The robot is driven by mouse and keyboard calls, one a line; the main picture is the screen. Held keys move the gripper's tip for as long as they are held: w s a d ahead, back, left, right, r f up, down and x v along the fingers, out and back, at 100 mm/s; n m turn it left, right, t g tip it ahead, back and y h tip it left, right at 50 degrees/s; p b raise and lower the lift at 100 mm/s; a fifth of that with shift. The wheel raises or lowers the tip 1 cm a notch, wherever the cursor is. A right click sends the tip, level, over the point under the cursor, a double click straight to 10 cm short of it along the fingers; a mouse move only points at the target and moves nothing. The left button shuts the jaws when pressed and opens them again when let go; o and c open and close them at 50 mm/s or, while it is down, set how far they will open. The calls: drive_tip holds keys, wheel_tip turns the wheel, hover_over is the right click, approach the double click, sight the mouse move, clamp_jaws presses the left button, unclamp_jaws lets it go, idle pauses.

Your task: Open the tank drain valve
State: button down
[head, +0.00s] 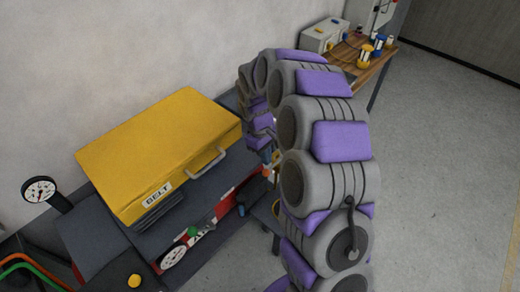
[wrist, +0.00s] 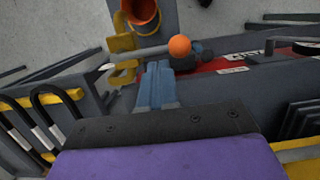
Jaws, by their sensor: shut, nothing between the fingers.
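In the wrist view my gripper (wrist: 158,68) has its two blue-grey fingers together, with nothing between them. An orange ball knob (wrist: 180,46) is just right of the fingertips. A grey rod (wrist: 152,52) runs left of the knob towards yellow fittings (wrist: 122,43) below an orange, open-ended pipe (wrist: 142,12). These look like parts of the drain valve, but I cannot tell its exact position or whether the fingers touch it. In the head view my arm hides most of this area.
A yellow box (head: 160,150) marked BELT stands on the dark machine, with a gauge (head: 39,190) to its left. A red panel (wrist: 232,64) lies right of the knob. Black hoops (wrist: 48,112) stand at left. A wooden bench (head: 365,68) is at the back; the floor at right is clear.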

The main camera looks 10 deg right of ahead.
drive_tip(key=shift+s+d+f, duration=0.15)
drive_tip(key=shift+s+f, duration=0.1)
drive_tip(key=shift+s+d+n+p, duration=0.15)
drive_tip(key=shift+s+n+p, duration=0.25)
drive_tip(key=shift+n+p, duration=0.75)
